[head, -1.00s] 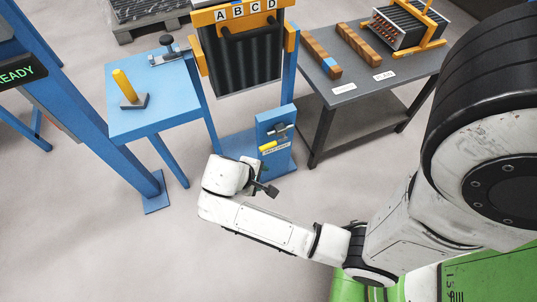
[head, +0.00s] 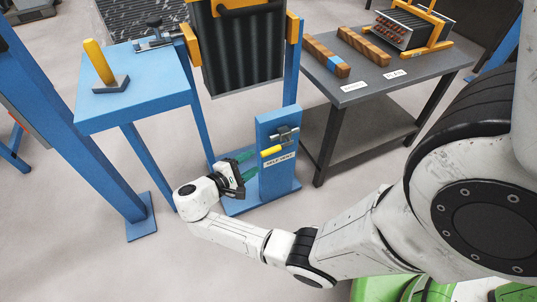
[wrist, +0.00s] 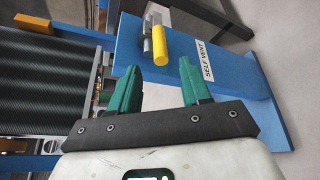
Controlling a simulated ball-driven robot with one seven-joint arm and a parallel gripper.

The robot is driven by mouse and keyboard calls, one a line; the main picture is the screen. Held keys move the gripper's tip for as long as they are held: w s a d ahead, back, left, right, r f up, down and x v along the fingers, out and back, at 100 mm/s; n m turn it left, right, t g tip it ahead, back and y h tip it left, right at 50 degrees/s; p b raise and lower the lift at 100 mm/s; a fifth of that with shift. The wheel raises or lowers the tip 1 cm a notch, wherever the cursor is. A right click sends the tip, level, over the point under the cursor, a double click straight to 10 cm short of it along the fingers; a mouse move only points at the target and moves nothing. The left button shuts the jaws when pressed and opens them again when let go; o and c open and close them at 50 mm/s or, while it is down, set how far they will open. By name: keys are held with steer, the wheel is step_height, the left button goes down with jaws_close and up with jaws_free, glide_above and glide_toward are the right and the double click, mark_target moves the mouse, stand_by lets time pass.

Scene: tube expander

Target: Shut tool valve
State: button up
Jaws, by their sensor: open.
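The tool valve is on a blue post (head: 276,183) labelled "SELF VENT". Its yellow handle (head: 271,151) sits below a grey metal fitting (head: 286,134). In the wrist view the yellow handle (wrist: 160,45) lies ahead of my gripper, roughly in line with the space between the fingers. My gripper (head: 247,165) is left of the post and a little below the handle, with green fingers apart. In the wrist view my gripper (wrist: 158,82) is open and empty, and the handle is apart from both fingertips.
A blue table (head: 140,92) with a yellow-handled peg (head: 99,62) stands at the left. A black finned panel (head: 243,55) hangs behind. A grey table (head: 390,85) with wooden blocks (head: 325,56) is at the right. Floor in front of the post is clear.

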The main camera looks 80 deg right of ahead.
mark_target(269, 152)
steer(key=b+x, duration=0.1)
steer(key=x, duration=0.7)
steer(key=shift+s+d+f, duration=0.1)
steer(key=shift+s+d, duration=0.15)
steer(key=shift+d, duration=0.05)
jaws_close()
